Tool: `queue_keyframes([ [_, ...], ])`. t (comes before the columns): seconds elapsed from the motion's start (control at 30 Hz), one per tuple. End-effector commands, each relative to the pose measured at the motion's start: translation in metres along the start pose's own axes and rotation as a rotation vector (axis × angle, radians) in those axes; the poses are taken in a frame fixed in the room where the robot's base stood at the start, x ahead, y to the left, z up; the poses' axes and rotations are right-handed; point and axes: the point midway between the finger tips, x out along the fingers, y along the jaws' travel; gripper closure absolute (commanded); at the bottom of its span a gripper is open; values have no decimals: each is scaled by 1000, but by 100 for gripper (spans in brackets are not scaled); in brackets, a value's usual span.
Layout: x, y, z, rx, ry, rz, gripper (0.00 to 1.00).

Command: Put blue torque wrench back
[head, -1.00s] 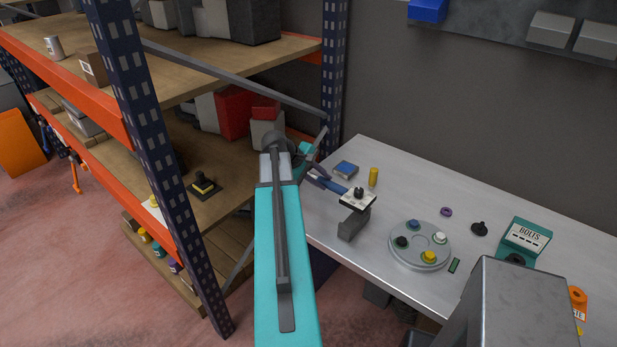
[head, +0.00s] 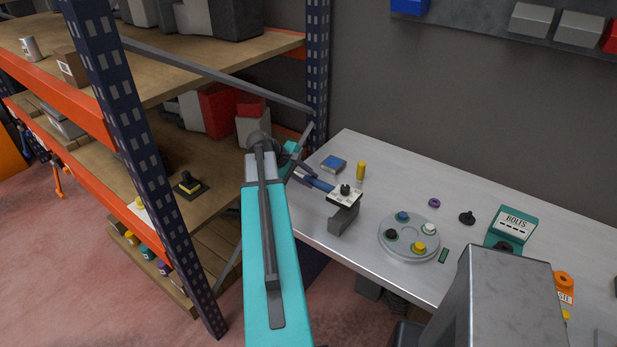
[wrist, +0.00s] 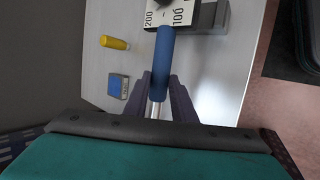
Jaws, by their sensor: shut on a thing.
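The blue torque wrench (head: 319,184) shows as a blue handle above the steel workbench (head: 466,190). My gripper (head: 303,174) is shut on it, just left of the handle. In the wrist view the purple fingers (wrist: 160,97) stand either side of its bright metal shaft, and the blue handle (wrist: 163,62) points away from me. The handle's far end meets or overlaps a white dial plate (head: 344,199) marked 200 and 100, on a grey block (head: 343,220). I cannot tell whether they touch. The wrench's other end is hidden by my gripper and arm.
The bench holds a blue box (head: 333,164), yellow cylinder (head: 361,171), round tray (head: 408,255) with coloured knobs and teal BOLTS box (head: 513,227). A shelf rack with a dark upright (head: 140,170) stands left. Small blue and orange tools (head: 58,183) hang at its far end.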

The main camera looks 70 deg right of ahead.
Motion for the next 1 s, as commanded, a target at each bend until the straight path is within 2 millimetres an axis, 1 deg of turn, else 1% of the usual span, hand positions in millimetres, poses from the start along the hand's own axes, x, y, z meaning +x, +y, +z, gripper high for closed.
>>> queue_keyframes([
  [0.1, 7, -5, -2, 0, -1, 2, 100],
  [0.7, 35, -26, -10, -1, 0, 3, 100],
  [1.0, 43, -32, -12, 0, -1, 2, 100],
])
